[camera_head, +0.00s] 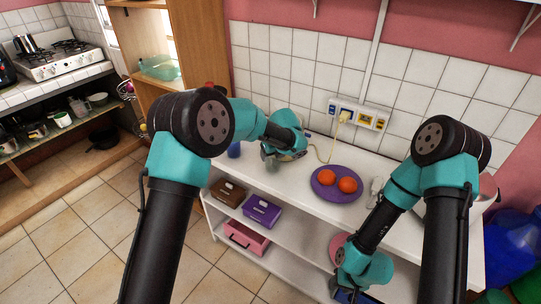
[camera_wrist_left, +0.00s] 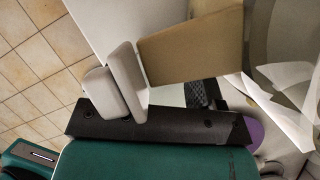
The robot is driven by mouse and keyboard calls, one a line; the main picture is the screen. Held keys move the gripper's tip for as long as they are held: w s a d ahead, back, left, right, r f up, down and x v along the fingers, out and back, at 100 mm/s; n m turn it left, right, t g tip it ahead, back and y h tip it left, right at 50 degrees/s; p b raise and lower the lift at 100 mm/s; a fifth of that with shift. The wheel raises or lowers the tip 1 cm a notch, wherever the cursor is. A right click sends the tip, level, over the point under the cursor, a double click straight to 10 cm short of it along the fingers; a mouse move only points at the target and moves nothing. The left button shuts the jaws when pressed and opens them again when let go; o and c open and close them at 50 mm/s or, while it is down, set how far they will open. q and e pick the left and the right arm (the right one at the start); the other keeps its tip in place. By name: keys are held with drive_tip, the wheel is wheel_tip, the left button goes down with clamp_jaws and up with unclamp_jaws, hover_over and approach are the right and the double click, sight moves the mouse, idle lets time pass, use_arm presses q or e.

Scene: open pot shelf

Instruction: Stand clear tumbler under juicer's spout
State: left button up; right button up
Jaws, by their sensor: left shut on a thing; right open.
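My left gripper (camera_head: 268,152) is over the back left of the white counter. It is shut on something. In the left wrist view its pale finger (camera_wrist_left: 125,80) shows, but I cannot make out the clear tumbler there. Small greyish glassy shapes are at the gripper in the head view; I cannot tell which is the tumbler. A pale rounded base (camera_head: 290,157) behind the left wrist may be the juicer; its spout is hidden. My right gripper (camera_head: 342,288) is low at the shelf's front, open, with its jaws mostly hidden.
A purple plate (camera_head: 325,193) with two oranges (camera_head: 347,185) lies mid-counter. A blue object (camera_head: 234,149) stands at the counter's left end. Brown (camera_head: 228,193) and purple (camera_head: 262,210) boxes sit on the shelf below, a pink box (camera_head: 246,238) lower. A socket panel (camera_head: 357,116) is on the wall.

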use_arm(q)
drive_tip(key=shift+f, duration=0.35)
drive_tip(key=o, duration=1.1)
drive_tip(key=v, duration=1.7)
drive_tip(key=shift+r, duration=0.25)
